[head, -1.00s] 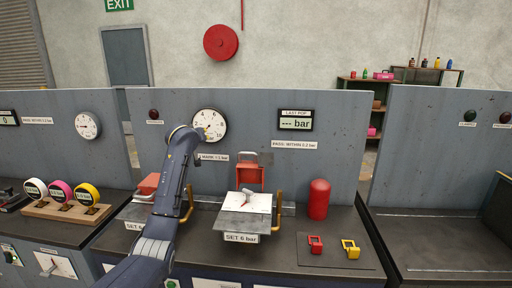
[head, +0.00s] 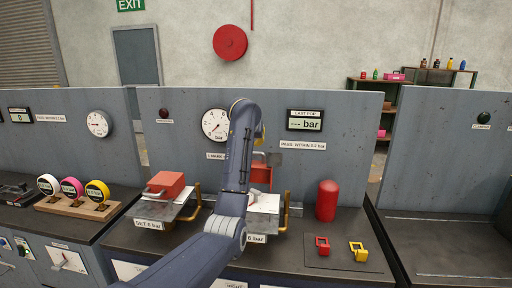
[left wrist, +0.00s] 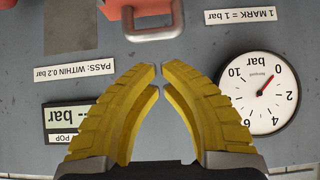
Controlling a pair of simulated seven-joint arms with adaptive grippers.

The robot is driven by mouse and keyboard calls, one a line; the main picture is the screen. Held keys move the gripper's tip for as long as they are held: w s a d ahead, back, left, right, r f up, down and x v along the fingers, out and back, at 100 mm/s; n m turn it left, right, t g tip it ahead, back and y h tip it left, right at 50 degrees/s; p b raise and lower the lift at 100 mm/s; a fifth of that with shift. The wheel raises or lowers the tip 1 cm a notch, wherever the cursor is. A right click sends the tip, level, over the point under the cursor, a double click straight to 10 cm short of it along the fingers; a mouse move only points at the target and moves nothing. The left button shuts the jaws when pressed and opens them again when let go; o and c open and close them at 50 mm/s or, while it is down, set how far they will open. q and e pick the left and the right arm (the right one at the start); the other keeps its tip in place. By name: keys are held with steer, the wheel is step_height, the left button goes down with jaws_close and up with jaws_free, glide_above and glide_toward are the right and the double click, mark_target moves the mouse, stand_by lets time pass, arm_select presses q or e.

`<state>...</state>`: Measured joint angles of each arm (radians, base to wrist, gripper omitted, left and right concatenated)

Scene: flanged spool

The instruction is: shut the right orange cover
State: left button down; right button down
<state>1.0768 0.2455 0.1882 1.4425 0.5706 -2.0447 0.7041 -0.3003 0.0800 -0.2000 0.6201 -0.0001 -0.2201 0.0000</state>
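The right orange cover (head: 261,176) stands raised at the back of the right plate (head: 280,222), partly hidden by my left arm. In the left wrist view its orange edge (left wrist: 140,8) and grey handle (left wrist: 150,33) show at the top, beyond my fingertips. My left gripper (left wrist: 160,67) has its yellow fingertips drawn together with nothing held between them. It is apart from the handle. In the head view the left gripper (head: 260,131) is mostly hidden behind my arm, in front of the panel. My right gripper is not in view.
The left orange cover (head: 165,186) lies down over its plate. A gauge (head: 216,125) and a bar display (head: 305,120) are on the panel behind. A red cylinder (head: 327,200) and small red (head: 322,246) and yellow (head: 358,251) pieces stand to the right.

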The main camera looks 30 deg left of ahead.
arm_select(q)
steer(key=x, duration=0.7)
stand_by(0.4)
